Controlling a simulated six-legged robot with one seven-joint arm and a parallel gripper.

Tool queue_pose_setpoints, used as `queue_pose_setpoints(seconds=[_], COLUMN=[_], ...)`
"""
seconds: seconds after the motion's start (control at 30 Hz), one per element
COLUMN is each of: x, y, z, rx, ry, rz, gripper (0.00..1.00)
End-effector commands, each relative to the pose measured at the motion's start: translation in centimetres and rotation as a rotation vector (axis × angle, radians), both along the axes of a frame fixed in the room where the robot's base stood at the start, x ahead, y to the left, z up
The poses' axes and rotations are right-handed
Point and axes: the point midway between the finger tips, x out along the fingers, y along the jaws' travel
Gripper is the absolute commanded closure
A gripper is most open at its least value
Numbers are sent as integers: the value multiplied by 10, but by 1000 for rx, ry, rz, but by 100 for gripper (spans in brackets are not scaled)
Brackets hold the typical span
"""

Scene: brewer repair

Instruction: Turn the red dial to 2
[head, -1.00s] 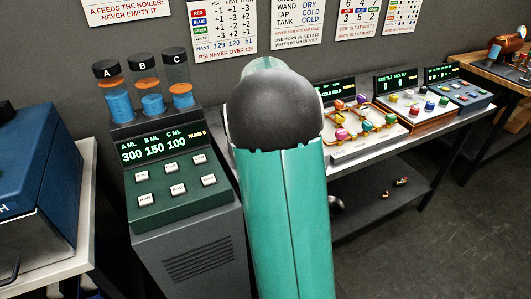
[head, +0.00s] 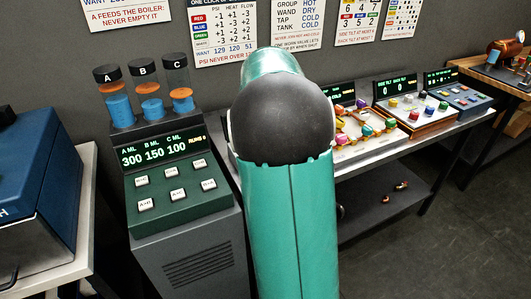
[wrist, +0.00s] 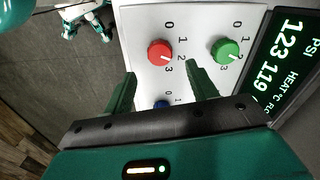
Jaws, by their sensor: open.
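In the wrist view, the red dial (wrist: 160,53) sits on a pale panel (wrist: 203,18) with 0, 1, 2 and 3 printed around it. I cannot tell which number its pointer marks. My gripper (wrist: 160,80) is open and empty, its two green fingers apart. The red dial shows between and just beyond the fingertips in the picture; I see no contact. A green dial (wrist: 225,50) is to its right. A blue dial (wrist: 162,104) is partly hidden below, behind the gripper. In the head view my arm hides this panel.
A screen (wrist: 289,65) beside the dials reads PSI 123 and HEAT 119. In the head view, a green button console (head: 178,190) with three canisters stands left of my arm, and a blue machine (head: 40,170) farther left. More panels (head: 410,113) line the bench to the right.

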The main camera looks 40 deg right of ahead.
Motion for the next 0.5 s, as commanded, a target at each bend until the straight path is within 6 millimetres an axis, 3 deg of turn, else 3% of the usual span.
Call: queue_pose_setpoints(seconds=[0.2,0.5], x=[0,0], y=[0,0], z=[47,71], rx=[-2,0], ry=[-2,1], rz=[0,0], gripper=[43,43])
